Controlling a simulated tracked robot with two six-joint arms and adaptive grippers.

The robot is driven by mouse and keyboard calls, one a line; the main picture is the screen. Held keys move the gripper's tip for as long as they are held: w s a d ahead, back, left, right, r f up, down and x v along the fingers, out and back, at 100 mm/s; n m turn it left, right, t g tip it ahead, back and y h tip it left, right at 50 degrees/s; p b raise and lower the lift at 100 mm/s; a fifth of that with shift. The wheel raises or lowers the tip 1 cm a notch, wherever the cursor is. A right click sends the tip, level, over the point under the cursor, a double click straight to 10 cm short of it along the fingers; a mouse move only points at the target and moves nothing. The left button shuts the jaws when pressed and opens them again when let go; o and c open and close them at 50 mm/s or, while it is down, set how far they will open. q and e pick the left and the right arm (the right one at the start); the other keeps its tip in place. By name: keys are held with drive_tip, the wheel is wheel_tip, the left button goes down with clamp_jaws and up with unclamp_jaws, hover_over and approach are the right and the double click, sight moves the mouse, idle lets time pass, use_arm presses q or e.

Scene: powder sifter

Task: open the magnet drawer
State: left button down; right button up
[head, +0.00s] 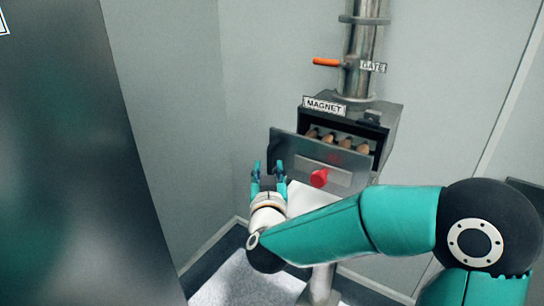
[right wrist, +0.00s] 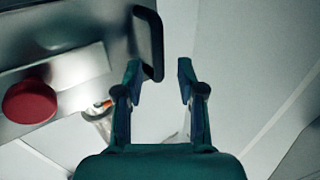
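The magnet drawer's steel front plate (head: 300,150) stands out from its housing (head: 385,112), which bears a MAGNET label (head: 324,107). Several brownish rounded ends (head: 345,142) show in the gap behind the plate, so the drawer is partly out. A red knob (head: 319,178) is on the plate; it also shows in the right wrist view (right wrist: 30,101). My right gripper (head: 269,168) is at the plate's left end, open. In the right wrist view a dark handle (right wrist: 152,45) is by the left fingertip of the gripper (right wrist: 160,72); contact is unclear. My left gripper is out of view.
A steel pipe (head: 361,45) rises above the housing, with an orange handle (head: 326,62) and a GATE label (head: 373,67). A large dark panel (head: 80,150) fills the left side. Pale walls (head: 170,100) enclose the corner; the space left of the drawer is free.

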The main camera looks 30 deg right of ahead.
sight(269, 161)
drive_tip(key=x, duration=0.5)
clamp_jaws()
idle(0.3)
